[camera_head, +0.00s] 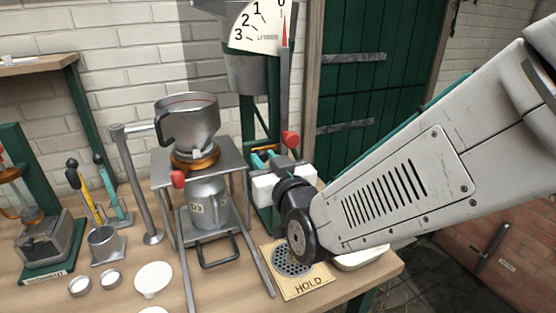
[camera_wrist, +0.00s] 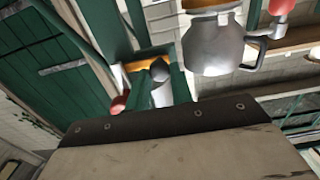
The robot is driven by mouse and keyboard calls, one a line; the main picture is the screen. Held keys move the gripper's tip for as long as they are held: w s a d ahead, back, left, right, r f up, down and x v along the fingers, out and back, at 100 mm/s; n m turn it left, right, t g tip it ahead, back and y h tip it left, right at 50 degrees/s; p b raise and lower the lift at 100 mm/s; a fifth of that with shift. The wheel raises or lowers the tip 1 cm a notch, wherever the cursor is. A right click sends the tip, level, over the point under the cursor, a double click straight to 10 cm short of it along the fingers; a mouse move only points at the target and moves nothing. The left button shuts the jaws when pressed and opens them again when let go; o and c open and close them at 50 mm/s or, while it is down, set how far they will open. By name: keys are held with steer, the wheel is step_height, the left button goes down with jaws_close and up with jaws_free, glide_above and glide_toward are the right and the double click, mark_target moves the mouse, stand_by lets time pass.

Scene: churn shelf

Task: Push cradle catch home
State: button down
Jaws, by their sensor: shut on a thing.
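The green cradle (camera_head: 262,213) stands under the dial scale at the middle of the head view, with an orange pad on it. A red knob (camera_head: 290,140) stands out at its front, just above my gripper (camera_head: 276,160). I take this knob to be on the catch. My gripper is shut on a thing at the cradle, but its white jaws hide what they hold. In the wrist view, a grey rounded cylinder (camera_wrist: 160,85) sits in front of the cradle's orange pad (camera_wrist: 147,62), with the red knob (camera_wrist: 118,104) at its left. I cannot tell how far the catch sits in.
Left of the cradle is a metal stand (camera_head: 232,165) with a funnel pot (camera_head: 190,120) and a can marked D3 (camera_head: 208,200). A HOLD plate (camera_head: 310,288) with a round grating lies below my wrist. Small cups and tools fill the left bench.

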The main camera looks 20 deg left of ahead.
steer(key=shift+w+d, duration=0.1)
steer(key=c, duration=1.2)
jaws_free()
steer(key=shift+d, duration=0.15)
steer(key=v, duration=0.7)
steer(key=shift+s+d, duration=0.2)
steer(key=shift+s, duration=0.1)
